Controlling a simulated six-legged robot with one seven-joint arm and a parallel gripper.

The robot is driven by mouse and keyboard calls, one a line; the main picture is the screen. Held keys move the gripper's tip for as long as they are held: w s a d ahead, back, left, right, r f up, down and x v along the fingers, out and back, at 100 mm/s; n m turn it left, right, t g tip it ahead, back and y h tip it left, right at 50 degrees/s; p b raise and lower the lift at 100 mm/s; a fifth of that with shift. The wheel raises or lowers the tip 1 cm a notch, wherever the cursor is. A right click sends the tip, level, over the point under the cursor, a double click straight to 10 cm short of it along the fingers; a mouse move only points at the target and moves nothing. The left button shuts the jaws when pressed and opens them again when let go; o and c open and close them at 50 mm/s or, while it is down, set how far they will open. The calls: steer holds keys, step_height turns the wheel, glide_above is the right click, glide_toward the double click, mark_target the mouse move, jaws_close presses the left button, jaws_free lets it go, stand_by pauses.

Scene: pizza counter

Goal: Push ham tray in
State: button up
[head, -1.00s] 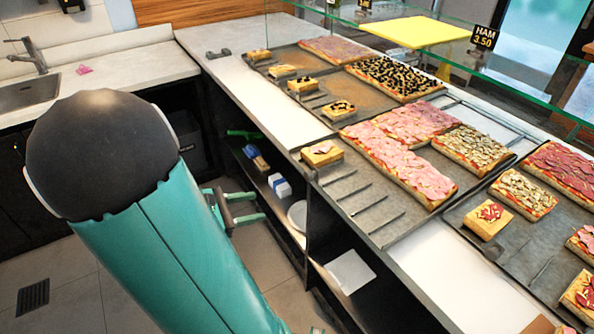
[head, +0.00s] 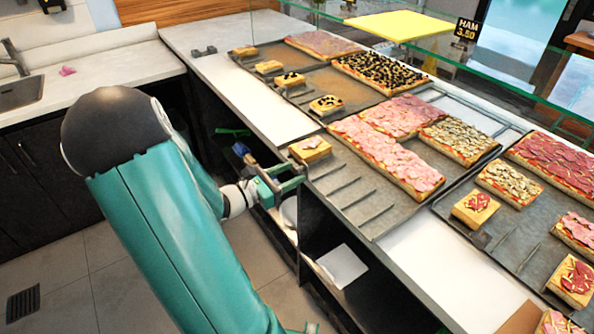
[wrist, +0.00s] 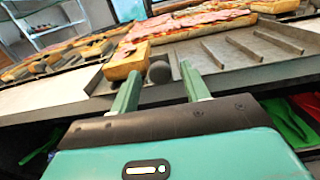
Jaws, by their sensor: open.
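The ham tray (head: 352,196) is a grey metal tray on the counter with ham pizza (head: 385,155) and mushroom pizza (head: 458,137) at its back. A small ham slice (head: 310,149) sits at its front left corner. My gripper (head: 303,173) is open and empty at the counter's front edge, close to that corner. I cannot tell whether the fingers touch the tray.
Neighbouring trays hold olive pizza (head: 388,72) to the left and salami pizza (head: 560,165) to the right. A glass guard with a ham price sign (head: 467,30) stands behind. Open shelves (head: 285,205) lie below the counter. The floor (head: 110,270) in front is clear.

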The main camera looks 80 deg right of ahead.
mark_target(355, 144)
steer(key=shift+x, duration=1.35)
jaws_close()
steer(key=shift+d, duration=0.1)
steer(key=x, duration=1.9)
steer(key=shift+s+d, duration=0.1)
steer(key=shift+s, duration=0.15)
jaws_free()
